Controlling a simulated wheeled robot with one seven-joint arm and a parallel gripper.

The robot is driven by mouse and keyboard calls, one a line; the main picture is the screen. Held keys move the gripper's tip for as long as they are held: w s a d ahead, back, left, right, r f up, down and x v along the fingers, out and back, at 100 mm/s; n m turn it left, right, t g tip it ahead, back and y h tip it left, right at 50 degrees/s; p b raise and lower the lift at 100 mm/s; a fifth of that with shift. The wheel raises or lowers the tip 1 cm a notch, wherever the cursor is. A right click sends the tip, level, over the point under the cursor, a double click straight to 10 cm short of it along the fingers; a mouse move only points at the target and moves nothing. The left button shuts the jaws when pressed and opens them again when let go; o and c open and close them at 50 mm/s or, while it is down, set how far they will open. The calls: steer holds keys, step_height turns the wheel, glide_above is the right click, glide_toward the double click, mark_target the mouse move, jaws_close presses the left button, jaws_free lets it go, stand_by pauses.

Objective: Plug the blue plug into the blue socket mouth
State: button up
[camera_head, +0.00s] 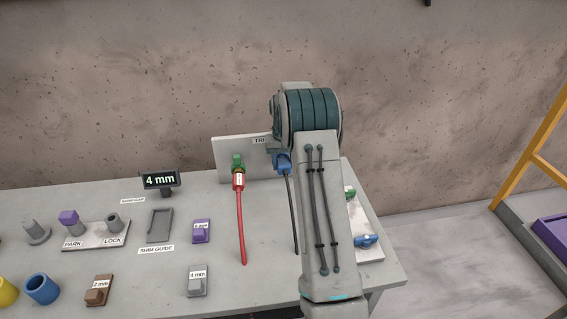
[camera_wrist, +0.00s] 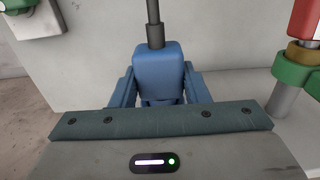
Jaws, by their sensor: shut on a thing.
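The blue plug (camera_head: 283,163) is in front of the upright grey panel (camera_head: 225,148), with its dark cable hanging down. In the wrist view the blue plug (camera_wrist: 158,65) is centred before my gripper (camera_wrist: 160,100), which is shut on it. Blue pieces flank the plug there; I cannot tell whether they are my fingers or the blue socket. I cannot make out the blue socket mouth for certain, nor whether the plug is inside it. My arm hides the right part of the panel in the head view.
A red plug (camera_head: 239,181) with a red cable is at a green socket (camera_head: 238,161), left of the blue plug. A tray (camera_head: 372,254) with green and blue pieces lies right of my arm. Purple (camera_head: 201,231) and grey (camera_head: 197,281) blocks and a shim guide (camera_head: 160,224) lie left.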

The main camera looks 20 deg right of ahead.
steer(key=shift+w+d, duration=0.1)
steer(key=shift+w, duration=0.25)
steer(key=o, duration=1.1)
step_height(320, 180, up, 14)
steer(key=shift+f+b, duration=0.1)
steer(key=shift+b, duration=0.95)
